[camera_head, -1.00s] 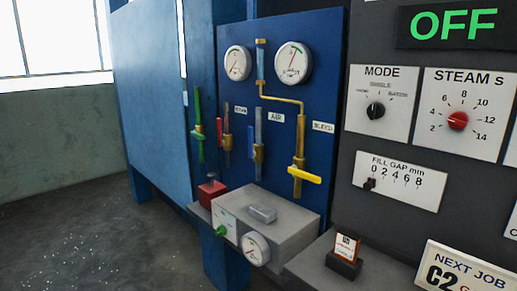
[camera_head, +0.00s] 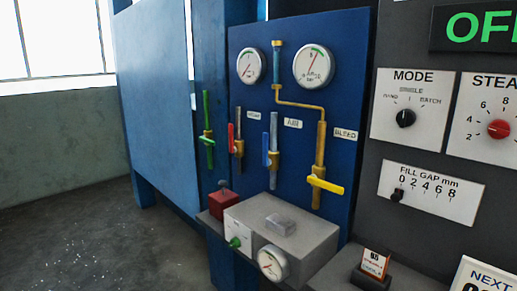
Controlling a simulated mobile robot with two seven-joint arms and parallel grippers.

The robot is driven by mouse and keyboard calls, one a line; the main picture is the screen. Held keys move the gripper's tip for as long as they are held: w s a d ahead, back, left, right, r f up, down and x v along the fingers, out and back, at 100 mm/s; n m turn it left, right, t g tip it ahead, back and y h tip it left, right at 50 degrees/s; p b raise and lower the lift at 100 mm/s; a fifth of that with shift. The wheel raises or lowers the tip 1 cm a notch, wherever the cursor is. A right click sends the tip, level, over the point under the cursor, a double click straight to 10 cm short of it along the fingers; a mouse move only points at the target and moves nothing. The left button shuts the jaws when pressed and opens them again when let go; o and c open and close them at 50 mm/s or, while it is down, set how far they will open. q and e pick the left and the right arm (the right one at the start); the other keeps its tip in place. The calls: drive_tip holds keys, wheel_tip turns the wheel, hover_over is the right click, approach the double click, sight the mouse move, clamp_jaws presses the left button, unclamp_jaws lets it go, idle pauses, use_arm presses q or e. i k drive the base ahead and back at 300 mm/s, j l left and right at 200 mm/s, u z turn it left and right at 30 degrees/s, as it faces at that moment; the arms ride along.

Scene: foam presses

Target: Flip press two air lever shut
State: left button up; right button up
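The air lever (camera_head: 266,149) is a blue handle on a brass valve under the "AIR" label (camera_head: 293,123), on the blue valve panel (camera_head: 290,40). The handle stands upright, in line with its vertical pipe (camera_head: 274,130). To its left, a red lever (camera_head: 231,138) also stands upright beside its pipe. To its right, a yellow lever (camera_head: 326,184) lies across the brass pipe (camera_head: 320,145) by the "BLEED" label (camera_head: 346,134). Neither of my grippers shows. I cannot read a press number on this panel.
A grey box (camera_head: 290,233) with a green knob and a small gauge (camera_head: 273,264) juts out below the levers. A dark control panel (camera_head: 430,225) stands at right. Bare floor (camera_head: 80,245) lies at left.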

sight(267, 162)
drive_tip(key=i+j+u, duration=0.35)
drive_tip(key=j, duration=0.25)
drive_tip(key=i+j+u, duration=0.35)
drive_tip(key=i+j, duration=0.1)
drive_tip(key=j, duration=0.05)
